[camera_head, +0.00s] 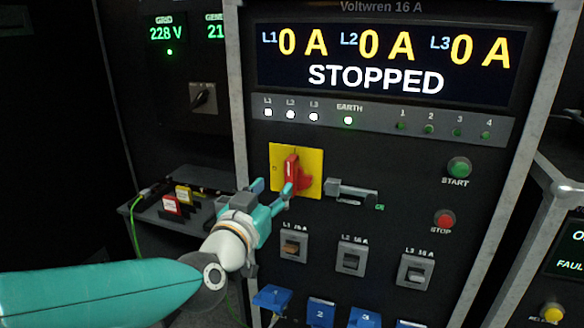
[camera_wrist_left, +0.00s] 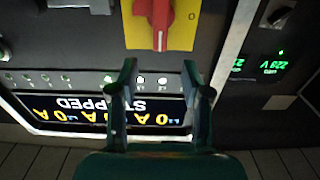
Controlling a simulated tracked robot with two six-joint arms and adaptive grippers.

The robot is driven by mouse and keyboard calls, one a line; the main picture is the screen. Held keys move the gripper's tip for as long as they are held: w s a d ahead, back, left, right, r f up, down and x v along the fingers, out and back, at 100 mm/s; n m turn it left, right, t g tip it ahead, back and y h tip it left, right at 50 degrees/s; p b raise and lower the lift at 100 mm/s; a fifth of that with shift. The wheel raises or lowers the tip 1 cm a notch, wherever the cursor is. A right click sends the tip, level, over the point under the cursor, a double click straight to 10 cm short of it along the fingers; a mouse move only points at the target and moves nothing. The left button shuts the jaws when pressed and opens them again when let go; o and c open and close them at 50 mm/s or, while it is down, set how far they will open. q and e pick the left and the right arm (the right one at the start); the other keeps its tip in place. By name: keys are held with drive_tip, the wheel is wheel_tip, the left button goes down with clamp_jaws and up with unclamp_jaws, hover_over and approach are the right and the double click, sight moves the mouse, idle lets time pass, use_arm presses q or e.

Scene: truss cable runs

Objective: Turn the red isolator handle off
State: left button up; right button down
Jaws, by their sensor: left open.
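The red isolator handle (camera_head: 292,172) sits on a yellow square plate (camera_head: 312,160) on the front of the Voltwren panel. In the head view it stands close to upright, slightly tilted. In the left wrist view the red handle (camera_wrist_left: 158,22) is at the top, on its yellow plate (camera_wrist_left: 183,30) with a "0" mark. My left gripper (camera_head: 272,187) is open and empty, just in front of the plate's lower left; one finger overlaps the handle's lower end in the picture. Its fingers (camera_wrist_left: 160,75) also show in the left wrist view, apart, with the handle beyond them. Contact cannot be told. My right gripper is not in view.
The display (camera_head: 385,62) reads STOPPED with 0 A on all three lines. A latch (camera_head: 352,191) sits right of the plate. The green START (camera_head: 459,167) and red STOP (camera_head: 444,220) buttons are further right. Breakers (camera_head: 351,258) and blue connectors (camera_head: 321,312) lie below.

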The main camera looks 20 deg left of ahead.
sight(289, 171)
use_arm(q)
drive_tip(key=w+p, duration=0.1)
drive_tip(key=w, duration=0.4)
drive_tip(key=w+p, duration=0.1)
drive_tip(key=w, duration=0.5)
drive_tip(key=shift+d, duration=0.2)
drive_tip(key=shift+s, duration=0.1)
drive_tip(key=shift+f, duration=0.1)
clamp_jaws()
